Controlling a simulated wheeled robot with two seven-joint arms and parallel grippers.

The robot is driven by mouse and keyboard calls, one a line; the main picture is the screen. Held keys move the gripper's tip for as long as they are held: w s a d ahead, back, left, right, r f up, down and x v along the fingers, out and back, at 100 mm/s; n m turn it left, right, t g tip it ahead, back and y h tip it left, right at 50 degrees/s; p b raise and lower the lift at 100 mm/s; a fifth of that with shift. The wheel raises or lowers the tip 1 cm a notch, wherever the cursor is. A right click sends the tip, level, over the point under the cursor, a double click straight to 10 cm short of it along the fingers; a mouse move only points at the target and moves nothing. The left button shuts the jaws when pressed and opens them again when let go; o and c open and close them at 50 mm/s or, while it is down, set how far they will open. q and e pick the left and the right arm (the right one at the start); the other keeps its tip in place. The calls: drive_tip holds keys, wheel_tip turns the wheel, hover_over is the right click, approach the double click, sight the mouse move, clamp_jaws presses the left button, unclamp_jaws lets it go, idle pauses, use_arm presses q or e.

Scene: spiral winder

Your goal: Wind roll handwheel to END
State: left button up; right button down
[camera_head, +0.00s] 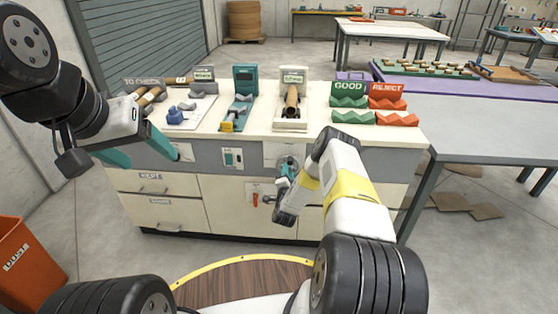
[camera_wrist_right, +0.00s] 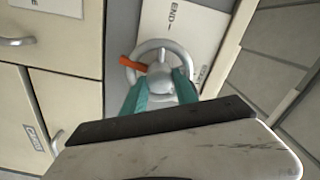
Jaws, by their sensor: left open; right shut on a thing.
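The roll handwheel (camera_wrist_right: 147,48) is a pale grey ring with a rounded hub, on the bench front in the right wrist view. My right gripper (camera_wrist_right: 160,84) has its two teal fingers on either side of the hub area and is shut on the wheel; the fingers hide its lower part. A white plate (camera_wrist_right: 188,28) beside the wheel carries the word END and an arrow. In the head view, my right gripper (camera_head: 286,170) is at the bench front and covers most of the wheel. My left gripper (camera_head: 153,161) is open and empty, left of it.
A red lever (camera_head: 267,199) sits on a lower panel. Drawers (camera_head: 150,185) are at the left of the bench front. Holders and trays stand on the bench top (camera_head: 258,119). An orange bin (camera_head: 20,262) is at lower left.

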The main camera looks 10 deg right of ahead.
drive_tip(key=shift+s+f+m, duration=0.1)
drive_tip(key=shift+f+m, duration=0.05)
drive_tip(key=shift+m, duration=3.7)
drive_tip(key=shift+f+m, duration=0.1)
drive_tip(key=shift+m, duration=3.75)
drive_tip(key=c, duration=1)
unclamp_jaws()
drive_tip(key=shift+r, duration=0.1)
drive_tip(key=shift+o, duration=0.2)
